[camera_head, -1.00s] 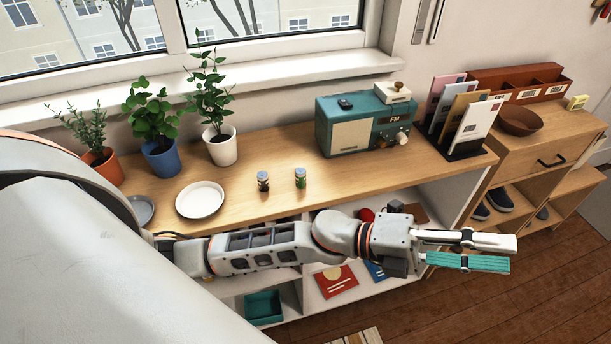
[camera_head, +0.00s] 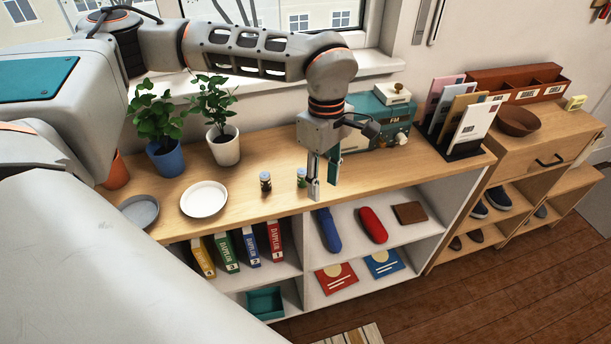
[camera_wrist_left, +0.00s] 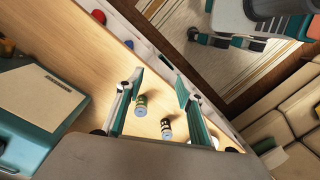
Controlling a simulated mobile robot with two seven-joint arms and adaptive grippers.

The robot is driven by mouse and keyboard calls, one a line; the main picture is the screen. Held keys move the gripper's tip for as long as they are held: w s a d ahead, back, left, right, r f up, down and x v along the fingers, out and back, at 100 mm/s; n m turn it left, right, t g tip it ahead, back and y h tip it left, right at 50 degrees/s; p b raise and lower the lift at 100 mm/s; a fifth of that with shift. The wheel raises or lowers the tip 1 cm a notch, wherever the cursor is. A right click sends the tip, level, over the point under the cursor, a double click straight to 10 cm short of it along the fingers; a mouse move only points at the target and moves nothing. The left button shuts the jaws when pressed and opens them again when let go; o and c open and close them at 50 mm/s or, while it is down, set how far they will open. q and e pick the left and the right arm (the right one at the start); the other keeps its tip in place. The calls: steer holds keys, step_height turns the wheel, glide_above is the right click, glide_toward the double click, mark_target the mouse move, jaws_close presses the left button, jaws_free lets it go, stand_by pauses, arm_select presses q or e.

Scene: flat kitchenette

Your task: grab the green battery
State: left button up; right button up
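The green battery (camera_head: 301,178) stands upright near the front edge of the wooden counter top (camera_head: 262,207). It also shows in the left wrist view (camera_wrist_left: 141,105), between the finger lines and closer to the left finger. A second, darker battery (camera_head: 265,182) stands to its left, and in the wrist view (camera_wrist_left: 166,128) it is lower and to the right. My left gripper (camera_head: 323,178) points down just right of the green battery. Its fingers (camera_wrist_left: 160,88) are apart with nothing gripped. I cannot tell whether a finger touches the battery.
A teal radio (camera_head: 375,118) stands behind my left gripper. A letter holder (camera_head: 462,150) is to the right. Open shelves (camera_head: 345,261) lie below the counter edge.

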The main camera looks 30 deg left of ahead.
mark_target(302, 170)
arm_select(q)
steer(key=a+r, duration=0.1)
steer(key=a, duration=0.1)
steer(key=w+a+r+y, duration=0.1)
steer(key=a, duration=0.1)
steer(key=w+a+r+t+y, duration=0.1)
steer(key=a, duration=0.1)
steer(key=shift+w+a+r, duration=0.15)
steer(key=shift+a, duration=0.2)
steer(key=shift+a+f, duration=0.2)
steer(key=shift+a, duration=0.05)
steer(key=shift+w+a+f, duration=0.1)
steer(key=shift+w+f, duration=0.1)
steer(key=shift+f, duration=1.6)
steer(key=shift+w+a+f, duration=0.1)
steer(key=shift+w+f, duration=0.1)
steer(key=shift+f, duration=1.55)
jaws_close()
